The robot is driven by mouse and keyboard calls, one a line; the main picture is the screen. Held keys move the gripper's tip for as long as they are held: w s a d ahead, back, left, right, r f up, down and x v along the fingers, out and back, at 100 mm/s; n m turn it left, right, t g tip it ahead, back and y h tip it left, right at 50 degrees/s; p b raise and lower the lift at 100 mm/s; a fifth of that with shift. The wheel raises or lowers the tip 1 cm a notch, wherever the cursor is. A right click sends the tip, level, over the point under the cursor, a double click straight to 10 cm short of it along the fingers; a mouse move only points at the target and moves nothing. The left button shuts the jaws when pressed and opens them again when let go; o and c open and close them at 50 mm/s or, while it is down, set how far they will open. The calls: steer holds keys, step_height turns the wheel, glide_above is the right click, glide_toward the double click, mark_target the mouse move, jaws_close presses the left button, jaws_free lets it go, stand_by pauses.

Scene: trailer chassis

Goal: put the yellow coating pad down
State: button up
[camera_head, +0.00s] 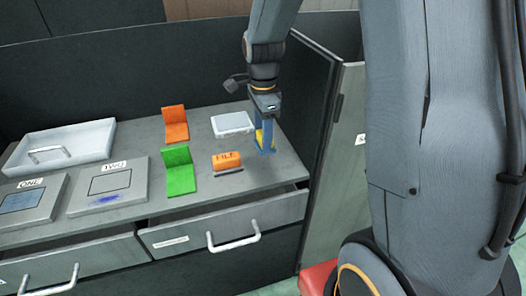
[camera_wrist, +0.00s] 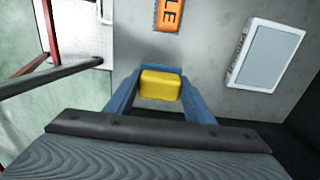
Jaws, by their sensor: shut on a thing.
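The yellow coating pad (camera_wrist: 160,85) is a small rounded yellow block between the blue fingers of my gripper (camera_wrist: 160,97) in the wrist view. My gripper (camera_head: 265,142) is shut on it and points down at the right end of the grey worktop (camera_head: 140,207). In the head view only a yellow edge of the pad (camera_head: 259,138) shows, as the fingers cover most of it. The pad appears close above the worktop; I cannot tell whether it touches.
Near my gripper are an orange block marked FILE (camera_head: 227,160), a thin dark bar (camera_head: 229,172) and a white-rimmed tray (camera_head: 232,124). Further left are a green stand (camera_head: 180,178), an orange stand (camera_head: 175,125), plates ONE (camera_head: 28,200) and TWO (camera_head: 108,187). A drawer (camera_head: 222,226) is below.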

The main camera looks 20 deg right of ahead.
steer(key=shift+f+p, duration=0.3)
steer(key=shift+f, duration=2.3)
steer(key=shift+f, duration=0.15)
steer(key=o, duration=1)
